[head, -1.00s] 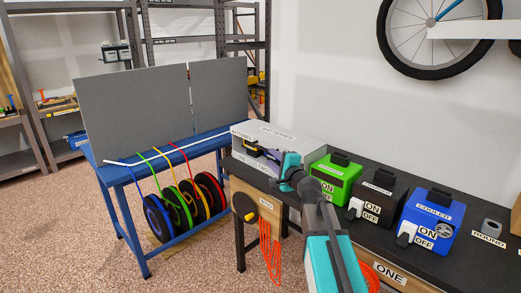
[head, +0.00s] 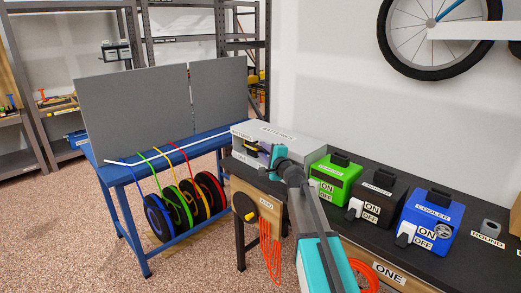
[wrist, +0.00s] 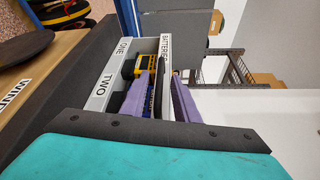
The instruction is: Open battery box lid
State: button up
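The battery box (head: 240,135) is light grey and stands at the left end of the black worktop. Its flat, labelled lid (head: 290,134) looks down. In the wrist view the picture is turned sideways: the panel marked BATTERIES (wrist: 166,45) and the panel marked ONE and TWO (wrist: 117,63) frame an open side. A yellow and black battery (wrist: 146,65) shows inside. My gripper (head: 261,150) is in front of this open side. In the wrist view its purple fingers (wrist: 158,85) stand apart, with a dark strip and blue parts seen between them; contact with the lid cannot be told.
Green (head: 335,177), black (head: 378,195) and blue (head: 427,218) switch boxes stand right of the battery box. A blue bench (head: 118,172) with grey panels and cable reels is at the left. An orange cable (head: 272,245) hangs below the worktop.

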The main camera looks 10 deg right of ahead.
jog(key=shift+x, duration=1.4)
grip_shut()
